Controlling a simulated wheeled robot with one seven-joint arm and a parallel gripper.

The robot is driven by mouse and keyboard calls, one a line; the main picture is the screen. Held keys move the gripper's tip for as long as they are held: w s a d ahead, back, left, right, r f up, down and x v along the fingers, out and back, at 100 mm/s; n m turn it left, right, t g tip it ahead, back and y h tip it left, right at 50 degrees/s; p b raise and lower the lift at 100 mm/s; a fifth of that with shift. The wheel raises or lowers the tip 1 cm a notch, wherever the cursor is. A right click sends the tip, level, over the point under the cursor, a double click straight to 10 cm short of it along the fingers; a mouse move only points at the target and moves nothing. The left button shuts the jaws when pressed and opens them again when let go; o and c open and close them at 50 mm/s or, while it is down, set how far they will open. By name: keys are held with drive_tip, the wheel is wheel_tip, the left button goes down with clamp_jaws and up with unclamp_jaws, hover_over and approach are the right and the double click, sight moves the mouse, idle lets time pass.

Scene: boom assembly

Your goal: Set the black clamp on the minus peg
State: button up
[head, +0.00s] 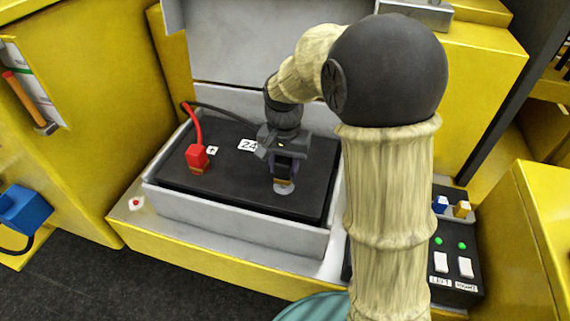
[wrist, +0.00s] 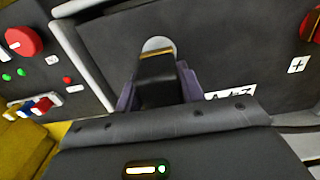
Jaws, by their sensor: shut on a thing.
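My gripper (head: 287,172) points down over the right part of the black battery (head: 232,188). Its purple fingers are shut on the black clamp (wrist: 157,88), which shows between them in the wrist view. The clamp's copper-coloured tip lies over the pale round minus terminal (head: 284,188), which also shows in the wrist view (wrist: 158,46). The clamp hides the peg itself, and I cannot tell whether the clamp touches it. The red clamp (head: 197,158) sits at the battery's left side, by the plus label (head: 212,150).
The battery lies in a grey tray (head: 235,232) in a yellow housing, with a raised grey lid (head: 235,45) behind. A black cable (head: 222,110) runs behind my gripper. A switch box (head: 456,250) stands at the right, and a blue plug (head: 24,208) at the far left.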

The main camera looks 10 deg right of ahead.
drive_tip(key=shift+f, duration=0.5)
drive_tip(key=shift+s+a, duration=0.15)
drive_tip(key=shift+w+f, duration=0.2)
idle(0.7)
drive_tip(key=shift+s+f+b, duration=0.1)
drive_tip(key=shift+f+b, duration=0.5)
drive_tip(key=shift+f, duration=0.25)
idle(1.4)
drive_tip(key=o, duration=1.4)
drive_tip(key=shift+c, duration=0.2)
wheel_tip(320, 180, up, 17)
drive_tip(key=b, duration=0.2)
drive_tip(key=shift+r, duration=0.2)
